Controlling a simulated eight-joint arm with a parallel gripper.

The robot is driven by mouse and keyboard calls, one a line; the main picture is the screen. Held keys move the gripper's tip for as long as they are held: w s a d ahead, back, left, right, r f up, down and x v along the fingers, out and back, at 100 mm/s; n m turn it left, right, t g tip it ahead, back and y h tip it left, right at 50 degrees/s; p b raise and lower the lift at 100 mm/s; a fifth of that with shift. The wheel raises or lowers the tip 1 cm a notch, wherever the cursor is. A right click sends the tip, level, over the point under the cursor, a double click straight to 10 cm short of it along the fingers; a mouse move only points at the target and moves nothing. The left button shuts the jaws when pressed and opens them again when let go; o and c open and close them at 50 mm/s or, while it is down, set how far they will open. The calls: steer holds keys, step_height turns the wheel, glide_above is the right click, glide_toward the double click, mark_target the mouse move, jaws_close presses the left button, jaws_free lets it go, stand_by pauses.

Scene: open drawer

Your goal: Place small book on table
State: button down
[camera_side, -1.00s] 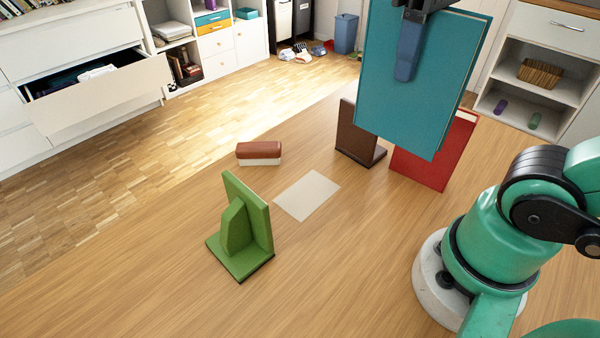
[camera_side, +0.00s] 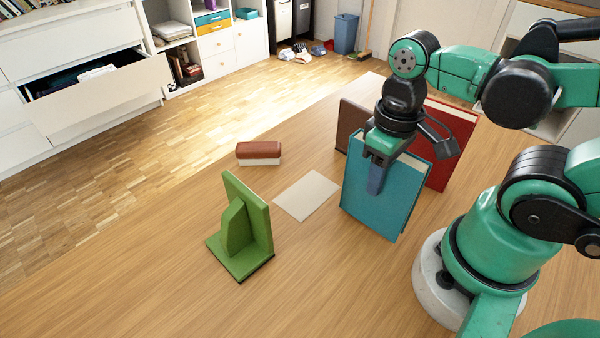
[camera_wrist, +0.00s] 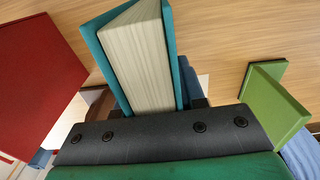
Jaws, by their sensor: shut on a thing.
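A teal book (camera_side: 383,204) stands upright near the table's right part in the side view, its lower edge at or just above the table; I cannot tell if it touches. My gripper (camera_side: 378,175) is shut on its upper part, one finger showing on the front cover. In the wrist view the teal book (camera_wrist: 143,55) extends away from my gripper, its cream pages facing the camera. The wooden table (camera_side: 300,265) is largely bare at the front.
A green bookend (camera_side: 243,230) stands at left. An open drawer (camera_side: 95,90) is far left.

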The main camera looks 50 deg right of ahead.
steer(key=shift+f, duration=0.4)
steer(key=shift+f, duration=0.15)
steer(key=c, duration=0.5)
jaws_free()
step_height(320, 180, up, 12)
steer(key=shift+f, duration=0.1)
steer(key=shift+o, duration=1.1)
steer(key=w+f+t, duration=0.6)
steer(key=w+t, duration=0.1)
steer(key=w, duration=0.2)
steer(key=shift+w, duration=0.25)
